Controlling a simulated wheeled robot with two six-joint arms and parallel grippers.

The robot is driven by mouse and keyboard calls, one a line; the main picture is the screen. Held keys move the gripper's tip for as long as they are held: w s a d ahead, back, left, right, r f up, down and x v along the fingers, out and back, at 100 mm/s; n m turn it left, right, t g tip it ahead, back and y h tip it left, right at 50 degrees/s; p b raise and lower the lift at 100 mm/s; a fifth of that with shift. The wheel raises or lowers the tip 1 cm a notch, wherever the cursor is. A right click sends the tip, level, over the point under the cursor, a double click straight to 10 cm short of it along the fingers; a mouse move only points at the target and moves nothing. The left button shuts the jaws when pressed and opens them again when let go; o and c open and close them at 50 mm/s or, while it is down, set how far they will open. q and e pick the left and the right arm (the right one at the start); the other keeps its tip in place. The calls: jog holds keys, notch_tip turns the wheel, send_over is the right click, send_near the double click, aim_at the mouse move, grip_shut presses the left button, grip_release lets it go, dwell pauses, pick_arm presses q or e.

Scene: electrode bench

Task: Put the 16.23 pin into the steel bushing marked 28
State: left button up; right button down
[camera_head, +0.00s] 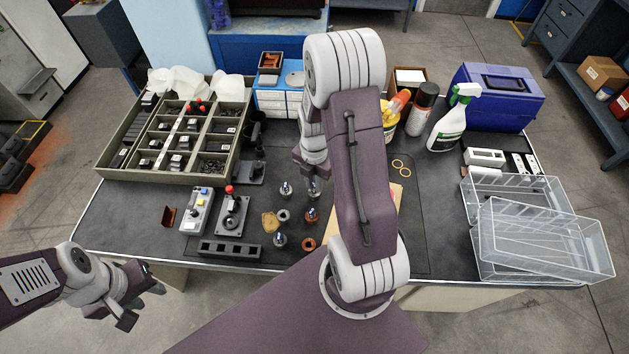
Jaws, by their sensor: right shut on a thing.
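My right gripper (305,172) is over the middle of the bench, mostly hidden behind my own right arm, and is shut on a metal-topped pin (314,188). Its marking cannot be read. Other pins stand nearby: one to the left (286,188), one with a copper-coloured base (311,215) and one nearer the front (280,240). A grey steel ring, perhaps a bushing (284,215), and a copper-coloured ring (308,244) lie among them. No number 28 is legible. My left gripper (145,298) is open and empty, off the bench's front left edge.
A compartment tray (110,165) fills the back left. A joystick box (233,215), a button box (197,210) and a slotted black block (230,250) stand at the front left.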

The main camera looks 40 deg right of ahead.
jog(key=shift+f+b, duration=0.35)
jog(key=shift+f, duration=0.2)
jog(key=c, duration=1.2)
grip_release()
jog(key=shift+c, duration=0.2)
jog(key=shift+r, duration=0.1)
notch_tip(320, 180, up, 9)
jog(key=shift+f+p, duration=0.1)
jog(key=shift+p, duration=0.65)
